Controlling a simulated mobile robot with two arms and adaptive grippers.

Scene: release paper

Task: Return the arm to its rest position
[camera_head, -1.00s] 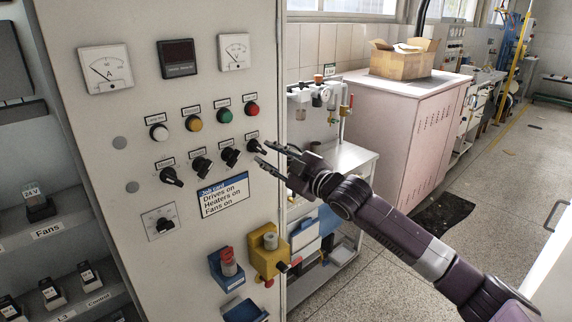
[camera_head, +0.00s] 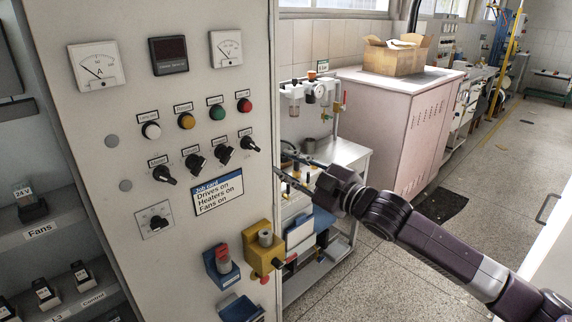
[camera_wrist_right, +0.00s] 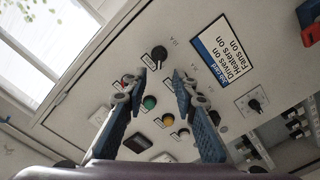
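My right arm reaches in from the lower right in the head view. Its gripper (camera_head: 279,160) is at the right edge of the grey control panel (camera_head: 110,225), just right of the rightmost black rotary knob (camera_head: 250,144). The two fingers are apart with nothing between them. In the right wrist view the blue-padded fingers (camera_wrist_right: 160,80) are also apart and empty. They face the panel, with a black knob (camera_wrist_right: 159,54) beyond the fingertips. The gripper appears clear of the knobs. My left gripper is not in view.
The panel carries meters, coloured buttons, several knobs and a job card (camera_head: 218,193). A yellow block (camera_head: 263,255) and a blue holder (camera_head: 221,265) protrude lower down. A metal trolley (camera_head: 345,155) and pink cabinet (camera_head: 400,125) stand behind the arm. Floor at right is open.

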